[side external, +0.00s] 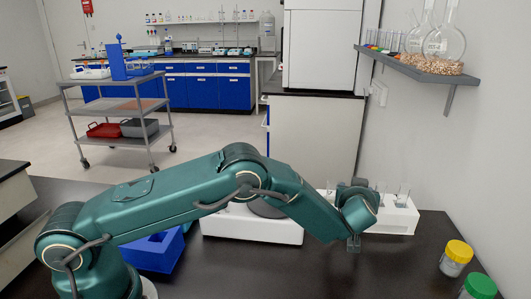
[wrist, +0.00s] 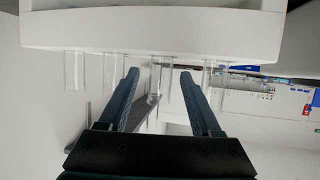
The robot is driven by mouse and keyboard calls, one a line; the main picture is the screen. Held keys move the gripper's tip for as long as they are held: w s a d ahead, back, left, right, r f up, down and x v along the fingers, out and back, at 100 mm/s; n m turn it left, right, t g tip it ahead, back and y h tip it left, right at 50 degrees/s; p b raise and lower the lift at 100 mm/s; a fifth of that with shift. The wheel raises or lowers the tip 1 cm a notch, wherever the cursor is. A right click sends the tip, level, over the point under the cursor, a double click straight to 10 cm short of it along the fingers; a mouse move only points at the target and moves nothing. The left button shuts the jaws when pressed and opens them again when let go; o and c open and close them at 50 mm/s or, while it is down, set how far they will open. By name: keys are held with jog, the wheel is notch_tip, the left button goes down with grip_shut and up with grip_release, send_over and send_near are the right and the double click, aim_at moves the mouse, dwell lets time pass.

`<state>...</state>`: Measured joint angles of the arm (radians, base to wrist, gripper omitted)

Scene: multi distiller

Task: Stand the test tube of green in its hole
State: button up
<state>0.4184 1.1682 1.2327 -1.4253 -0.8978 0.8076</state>
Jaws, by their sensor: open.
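A white rack (side external: 400,222) stands on the dark bench behind my gripper, with several clear tubes such as the tube (side external: 403,194) upright in it. In the wrist view, which looks upside down, the rack (wrist: 150,38) spans the top and clear tubes (wrist: 73,70) extend from it. My gripper (side external: 353,245) is low over the bench in front of the rack. In the wrist view my gripper (wrist: 158,72) is open, its fingers apart, with nothing clearly held. Some tubes appear between and beside the fingers, apparently beyond them. I cannot make out green liquid in any tube.
A jar with a yellow lid (side external: 459,252) and one with a green lid (side external: 480,285) stand at the right front. A white device (side external: 250,226) and a blue box (side external: 155,255) stand to the left. The bench between gripper and jars is clear.

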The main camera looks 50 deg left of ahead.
jog(key=shift+w, duration=0.1)
grip_shut()
